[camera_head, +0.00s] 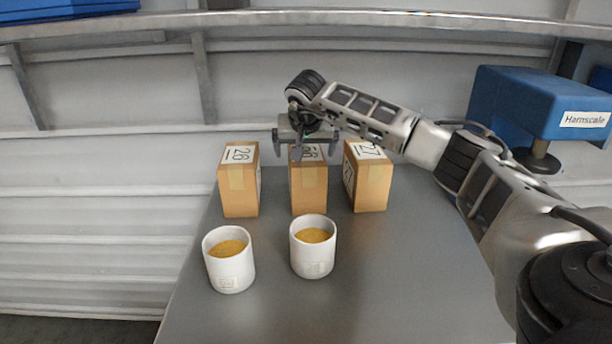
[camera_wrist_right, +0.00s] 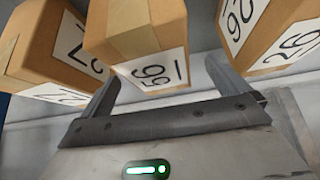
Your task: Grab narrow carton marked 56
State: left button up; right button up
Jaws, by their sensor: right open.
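The narrow carton marked 56 (camera_head: 309,190) stands upright in the middle of three brown taped cartons on the grey table. Its label is partly covered by my right gripper (camera_head: 305,150) in the head view. In the right wrist view the carton (camera_wrist_right: 135,30) shows its white 56 label between the two fingers. My right gripper (camera_wrist_right: 165,85) is open and empty at the carton's top, with one finger toward each side. I cannot tell whether the fingers touch it. My left gripper is not in view.
A carton marked 26 (camera_head: 239,185) stands to the left and one marked 27 (camera_head: 371,180) close to the right. Two white cups (camera_head: 230,272) (camera_head: 313,262) with yellow-brown contents stand in front. A blue device labelled Harnscale (camera_head: 535,100) is at the right. The table's front right is bare.

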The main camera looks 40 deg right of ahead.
jog(key=x, duration=0.5)
jog(key=shift+s+f+p, duration=0.2)
jog(key=shift+f+p, duration=0.15)
jog(key=shift+r, duration=0.15)
jog(key=c, duration=1.4)
